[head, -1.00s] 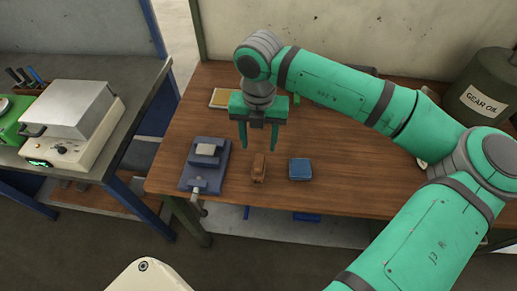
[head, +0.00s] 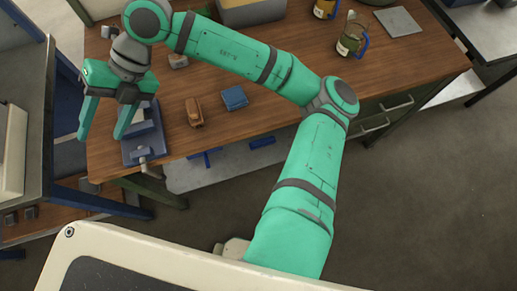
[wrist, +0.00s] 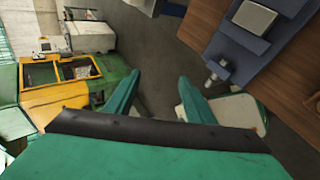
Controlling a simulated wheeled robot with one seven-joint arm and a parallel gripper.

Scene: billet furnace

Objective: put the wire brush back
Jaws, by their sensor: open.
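A small brown block-like object (head: 195,112), possibly the wire brush, lies on the wooden bench (head: 400,72) near its front edge; I cannot make out bristles. A blue block (head: 235,97) lies to its right. A blue-grey vise (head: 143,140) is at the bench's left front corner and also shows in the wrist view (wrist: 232,52). My gripper (head: 102,136) is open and empty, raised at the bench's left end, with one finger in front of the vise. In the wrist view my gripper (wrist: 159,75) has floor between its fingers.
A grey workbench (head: 48,110) stands left across a narrow gap. Labelled jugs (head: 350,40) and a grey plate (head: 398,21) are at the bench's back right. A yellow-green machine (wrist: 60,75) shows in the wrist view. The floor at right (head: 440,190) is clear.

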